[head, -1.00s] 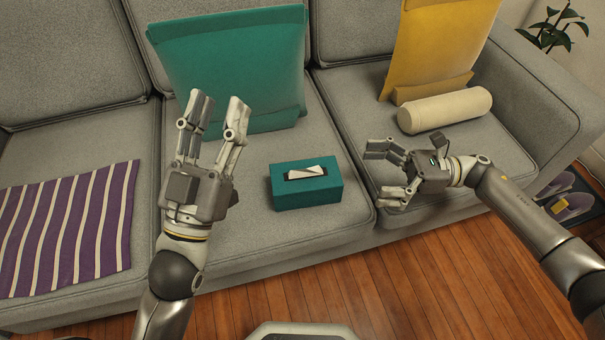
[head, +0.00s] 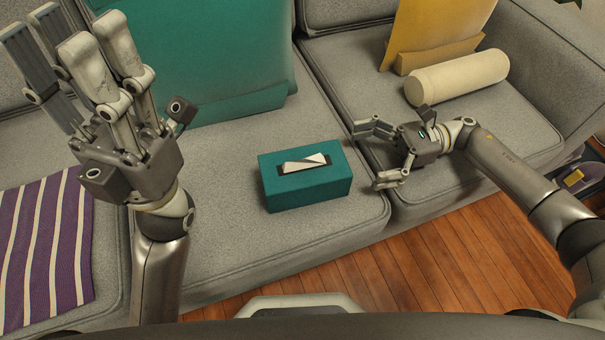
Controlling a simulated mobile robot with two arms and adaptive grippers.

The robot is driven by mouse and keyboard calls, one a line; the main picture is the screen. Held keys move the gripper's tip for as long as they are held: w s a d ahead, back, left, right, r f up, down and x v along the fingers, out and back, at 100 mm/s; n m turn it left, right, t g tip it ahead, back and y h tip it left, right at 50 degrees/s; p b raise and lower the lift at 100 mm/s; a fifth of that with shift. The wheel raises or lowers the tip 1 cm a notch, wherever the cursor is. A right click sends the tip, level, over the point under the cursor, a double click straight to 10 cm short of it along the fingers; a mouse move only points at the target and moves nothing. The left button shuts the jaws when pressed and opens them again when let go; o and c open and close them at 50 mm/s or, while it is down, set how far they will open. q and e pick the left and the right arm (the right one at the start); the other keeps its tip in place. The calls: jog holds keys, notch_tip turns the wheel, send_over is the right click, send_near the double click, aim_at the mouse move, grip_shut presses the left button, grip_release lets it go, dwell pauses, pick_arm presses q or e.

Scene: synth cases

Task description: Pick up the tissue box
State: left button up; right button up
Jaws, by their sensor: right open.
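The teal tissue box (head: 308,192) sits on the middle seat cushion near its front edge, with a white tissue (head: 304,164) showing in the dark slot on top. My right gripper (head: 374,155) is open and empty just right of the box, its fingers pointing left toward the box's right end. A small gap appears to separate them. My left gripper (head: 64,38) is raised at the upper left, close to the camera, fingers pointing up and spread, with nothing between them. It is well away from the box.
The grey sofa (head: 240,240) holds a large teal cushion (head: 215,50) behind the box, a yellow cushion (head: 435,30) and a cream bolster (head: 458,77) at the right. A purple striped cloth (head: 45,240) lies at the left. Wooden floor (head: 440,260) is in front.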

aim_at(322, 165)
jog(key=x, duration=0.4)
jog(key=b+x, duration=0.1)
jog(key=x, duration=0.4)
jog(key=shift+s+a+r+b, duration=0.25)
jog(key=shift+s+b, duration=0.05)
jog(key=c, duration=1)
